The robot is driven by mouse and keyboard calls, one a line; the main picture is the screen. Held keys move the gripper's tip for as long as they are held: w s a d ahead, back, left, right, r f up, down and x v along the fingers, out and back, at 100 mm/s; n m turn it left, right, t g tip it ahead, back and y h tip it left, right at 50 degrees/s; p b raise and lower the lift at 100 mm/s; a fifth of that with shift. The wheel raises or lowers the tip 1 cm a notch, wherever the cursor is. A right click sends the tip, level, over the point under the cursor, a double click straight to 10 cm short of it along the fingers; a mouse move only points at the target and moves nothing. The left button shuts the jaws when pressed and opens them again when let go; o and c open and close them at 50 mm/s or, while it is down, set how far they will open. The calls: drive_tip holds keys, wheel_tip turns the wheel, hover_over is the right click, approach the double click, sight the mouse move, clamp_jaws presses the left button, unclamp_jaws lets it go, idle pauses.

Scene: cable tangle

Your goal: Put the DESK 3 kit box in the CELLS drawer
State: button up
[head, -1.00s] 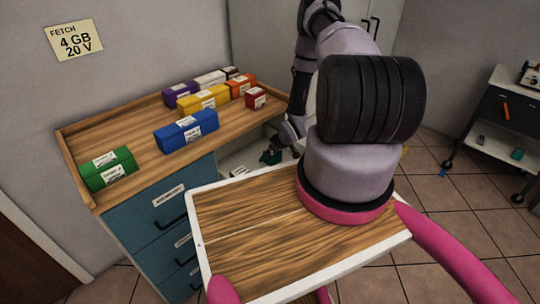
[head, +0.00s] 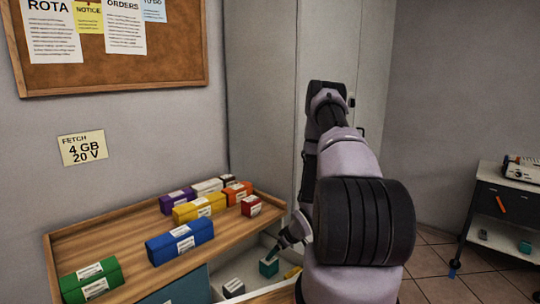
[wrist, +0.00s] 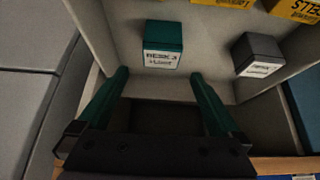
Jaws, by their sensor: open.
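The DESK 3 kit box is a teal block with a white label (wrist: 163,42), lying in an open pale grey drawer (wrist: 213,45). In the head view the teal box (head: 269,267) shows inside the drawer (head: 236,266), below the end of my arm. My gripper (wrist: 158,77) is open and empty, its two green fingers pointing towards the box. The box is just beyond the fingertips, apart from them as far as I can tell. The fingers are hard to make out in the head view.
A dark grey labelled box (wrist: 257,54) lies right of the teal box. Yellow labelled pieces (wrist: 222,3) are at the top edge; one seems to read CELLS. Several coloured boxes, including a blue one (head: 180,242), stand on the wooden top. A trolley (head: 500,215) stands at the right.

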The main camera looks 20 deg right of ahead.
drive_tip(key=w+d+r+m+h, duration=0.1)
drive_tip(key=w+r, duration=0.1)
drive_tip(key=r, duration=0.8)
drive_tip(key=w+d+r+m+h, duration=0.1)
drive_tip(key=w+d+r+h, duration=0.15)
drive_tip(key=r, duration=0.75)
drive_tip(key=s+a+r+m, duration=0.1)
drive_tip(key=a+r, duration=0.1)
drive_tip(key=r, duration=0.7)
drive_tip(key=s+a+r+m, duration=0.1)
drive_tip(key=s+a+r, duration=0.1)
drive_tip(key=r, duration=0.6)
drive_tip(key=s+a+r+m+y, duration=0.1)
drive_tip(key=s+a+r, duration=0.3)
drive_tip(key=s+r, duration=0.2)
drive_tip(key=s+a+r+m+y, duration=0.1)
drive_tip(key=s+a+r+m, duration=0.1)
drive_tip(key=s+a+r, duration=0.3)
drive_tip(key=s+a+r+m+t+y, duration=0.1)
drive_tip(key=s+a+r, duration=0.3)
drive_tip(key=s+r, duration=0.5)
drive_tip(key=shift+s+a+r+m, duration=0.15)
drive_tip(key=shift+s+r+m, duration=0.15)
drive_tip(key=shift+s, duration=1.45)
